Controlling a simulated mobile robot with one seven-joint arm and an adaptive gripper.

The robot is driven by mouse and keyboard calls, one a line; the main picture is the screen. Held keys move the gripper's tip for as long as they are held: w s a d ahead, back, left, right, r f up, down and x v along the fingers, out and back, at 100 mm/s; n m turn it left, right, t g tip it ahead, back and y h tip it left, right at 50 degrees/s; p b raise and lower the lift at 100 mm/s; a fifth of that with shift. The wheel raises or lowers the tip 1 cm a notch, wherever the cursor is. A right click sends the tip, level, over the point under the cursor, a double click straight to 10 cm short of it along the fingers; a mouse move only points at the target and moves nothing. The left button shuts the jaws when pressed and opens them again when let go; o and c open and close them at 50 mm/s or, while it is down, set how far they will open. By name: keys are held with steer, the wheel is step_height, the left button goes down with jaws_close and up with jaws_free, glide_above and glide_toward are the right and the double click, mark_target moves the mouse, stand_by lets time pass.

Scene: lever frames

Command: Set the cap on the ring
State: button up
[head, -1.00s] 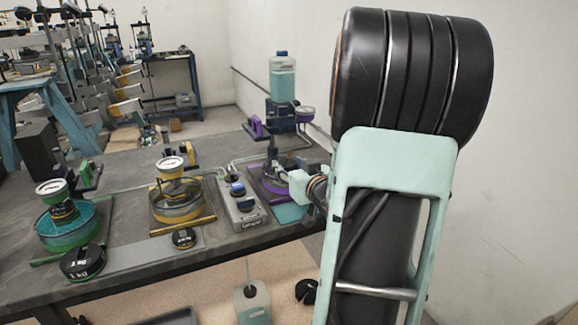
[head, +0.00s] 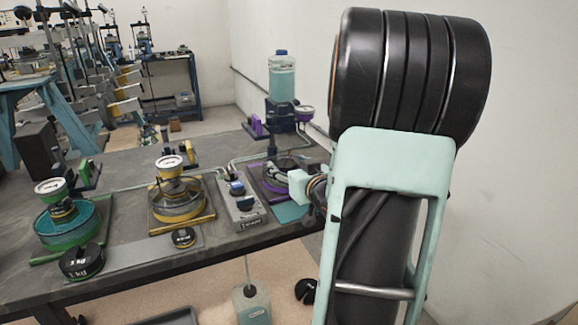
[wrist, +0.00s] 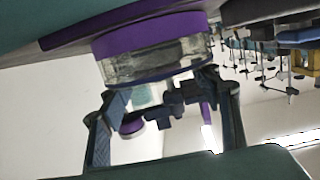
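A clear round piece with a purple rim (wrist: 155,67) shows at the top middle of the wrist view; I take it for the cap. Against its far side lies a wider purple disc (wrist: 145,32), which looks like the ring. In the head view, the purple ring (head: 258,180) sits at the right end of the table. My gripper (wrist: 163,88) has its fingers wide apart, with a tip by each side of the clear piece's rim. I cannot tell whether the tips touch it. In the head view my gripper (head: 283,172) is at the purple ring and small.
A grey control box (head: 242,205) stands just left of the purple station. Yellow (head: 180,205) and green (head: 68,228) stations stand farther left. Black weights lie near the front edge.

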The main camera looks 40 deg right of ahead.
steer(key=shift+s, duration=0.3)
steer(key=v, duration=0.7)
steer(key=shift+a+r, duration=0.1)
steer(key=shift+w, duration=0.1)
